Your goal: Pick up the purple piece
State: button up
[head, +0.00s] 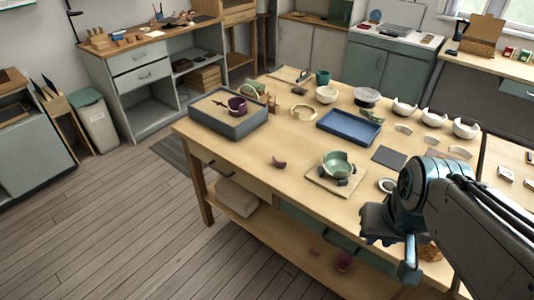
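A small curved purple piece (279,162) lies on the wooden table (235,150), near its front edge and left of the green bowl. A broken-looking purple cup (237,105) stands in the grey sand-filled tray (229,127) at the table's left end. Another purple-looking item (344,262) is low down by the table's lower shelf, too dim to make out. My gripper (393,256) hangs at the front right of the table, well to the right of the purple piece. Its fingers look apart, with nothing seen between them.
A green bowl (338,164) sits on a board with dark blocks, right of the purple piece. A blue tray (349,129) is behind it. White bowl pieces (404,108) line the far right. Bare tabletop surrounds the purple piece.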

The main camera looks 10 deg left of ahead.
aim_at(279, 165)
jog(key=u, duration=1.65)
jog(key=k, duration=0.65)
jog(key=z, duration=0.85)
jog(key=i, duration=1)
jog(key=u, duration=0.05)
